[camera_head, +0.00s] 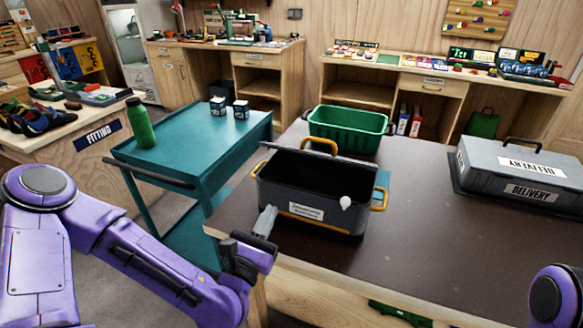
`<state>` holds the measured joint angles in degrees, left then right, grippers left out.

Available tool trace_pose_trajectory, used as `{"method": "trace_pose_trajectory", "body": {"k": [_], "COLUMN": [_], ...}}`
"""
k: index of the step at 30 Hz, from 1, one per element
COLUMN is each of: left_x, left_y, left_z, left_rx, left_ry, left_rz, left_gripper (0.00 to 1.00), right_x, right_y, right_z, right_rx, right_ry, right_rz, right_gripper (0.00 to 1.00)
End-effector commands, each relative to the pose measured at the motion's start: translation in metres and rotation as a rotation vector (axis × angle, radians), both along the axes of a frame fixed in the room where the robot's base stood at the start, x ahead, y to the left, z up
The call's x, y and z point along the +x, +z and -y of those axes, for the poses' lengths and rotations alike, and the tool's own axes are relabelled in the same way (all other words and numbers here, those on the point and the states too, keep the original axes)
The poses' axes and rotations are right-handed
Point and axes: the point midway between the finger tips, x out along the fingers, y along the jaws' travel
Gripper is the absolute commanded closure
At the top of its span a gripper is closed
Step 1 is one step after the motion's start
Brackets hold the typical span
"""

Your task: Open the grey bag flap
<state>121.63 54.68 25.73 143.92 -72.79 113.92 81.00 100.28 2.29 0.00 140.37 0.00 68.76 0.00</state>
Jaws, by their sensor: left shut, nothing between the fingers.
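The dark grey bag (311,218) stands on the dark tabletop in the middle of the head view, with a white label on its front and yellow side handles. Its top is open and its dark inside shows; the grey flap (345,160) is at the back edge, with a yellow handle (320,146) above it. A small white knob-like piece (346,203) shows at the front right of the bag. My left gripper (264,221) is shut and empty by the bag's front left corner; I cannot tell if it touches. My right gripper is out of view.
A green crate (347,131) stands behind the bag. A grey delivery case (522,176) lies at the right. A teal cart (190,147) with a green bottle (140,123) and two small boxes stands left. The tabletop (430,235) right of the bag is clear.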

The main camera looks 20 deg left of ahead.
Motion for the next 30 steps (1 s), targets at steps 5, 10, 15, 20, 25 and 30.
{"method": "trace_pose_trajectory", "body": {"k": [5,10,15,20,25,30], "left_x": [0.007,0.027,0.063,0.097,0.114,0.121], "left_y": [-0.001,-0.003,0.019,0.027,0.050,0.058], "left_z": [0.007,0.009,0.010,0.010,0.011,0.011], "left_rx": [-0.136,-0.134,-0.130,-0.131,-0.132,-0.131], "left_ry": [-0.034,-0.036,-0.036,-0.034,-0.035,-0.036], "left_rz": [0.007,0.010,0.001,0.000,0.001,-0.001], "left_gripper": [1.00,1.00,1.00,1.00,1.00,1.00], "right_x": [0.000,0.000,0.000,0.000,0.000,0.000], "right_y": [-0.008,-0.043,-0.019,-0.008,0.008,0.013], "right_z": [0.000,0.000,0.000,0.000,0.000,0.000], "right_rx": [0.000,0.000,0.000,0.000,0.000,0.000], "right_ry": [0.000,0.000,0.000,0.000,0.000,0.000], "right_rz": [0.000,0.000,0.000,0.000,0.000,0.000], "right_gripper": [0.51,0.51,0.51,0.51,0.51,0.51]}}
